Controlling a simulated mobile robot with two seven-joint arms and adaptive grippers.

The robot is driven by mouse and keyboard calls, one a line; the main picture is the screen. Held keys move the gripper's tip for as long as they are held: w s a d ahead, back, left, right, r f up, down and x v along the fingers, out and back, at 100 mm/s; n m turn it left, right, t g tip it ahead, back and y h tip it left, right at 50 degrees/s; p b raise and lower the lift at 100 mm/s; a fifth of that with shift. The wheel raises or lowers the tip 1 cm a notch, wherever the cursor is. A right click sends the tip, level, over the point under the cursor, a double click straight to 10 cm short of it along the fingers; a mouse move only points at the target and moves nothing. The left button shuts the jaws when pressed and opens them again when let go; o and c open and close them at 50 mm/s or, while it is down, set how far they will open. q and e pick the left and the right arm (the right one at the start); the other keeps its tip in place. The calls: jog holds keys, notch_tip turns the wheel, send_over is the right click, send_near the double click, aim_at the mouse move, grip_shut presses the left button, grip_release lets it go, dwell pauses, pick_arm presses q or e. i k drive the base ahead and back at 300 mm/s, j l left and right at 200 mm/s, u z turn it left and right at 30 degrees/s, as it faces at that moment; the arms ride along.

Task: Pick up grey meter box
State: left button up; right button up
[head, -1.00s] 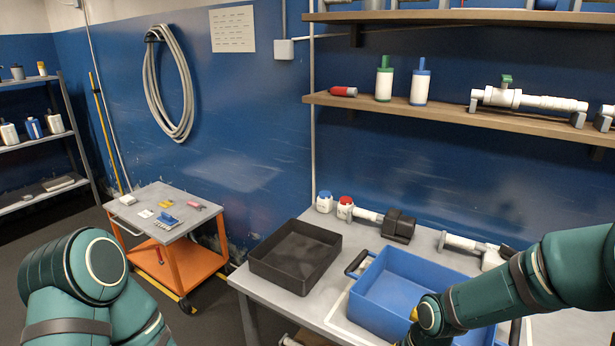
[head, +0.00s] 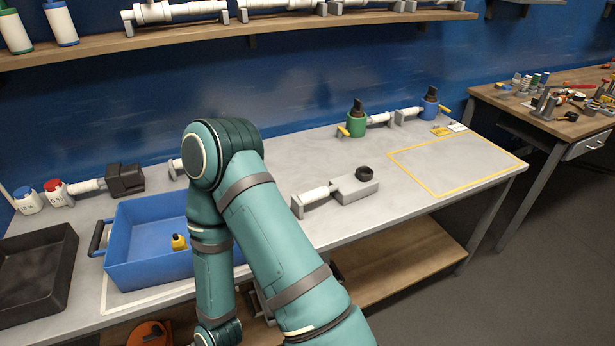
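A grey box with a round black part on top (head: 357,186) lies on the bench right of my arm, beside a short white pipe piece (head: 316,194). It looks like the grey meter box, but I cannot see a dial or label to be sure. One of my green arms crosses the middle of the view, its elbow high and its forearm hanging down in front of the blue tray. Its gripper is below the picture edge. My other gripper is not in view either.
The blue tray (head: 117,268) holds a yellow item (head: 179,242). A black tray (head: 66,265) stands left. Green (head: 356,124) and blue (head: 430,106) fittings stand at the back. A yellow-outlined area (head: 455,165) is clear. A wooden tool table (head: 545,125) stands right.

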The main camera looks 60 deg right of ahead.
aim_at(351, 187)
jog(key=z, duration=0.4)
jog(key=l+z, duration=0.1)
jog(key=z, duration=1.15)
jog(key=i+z, duration=0.1)
jog(key=z, duration=0.3)
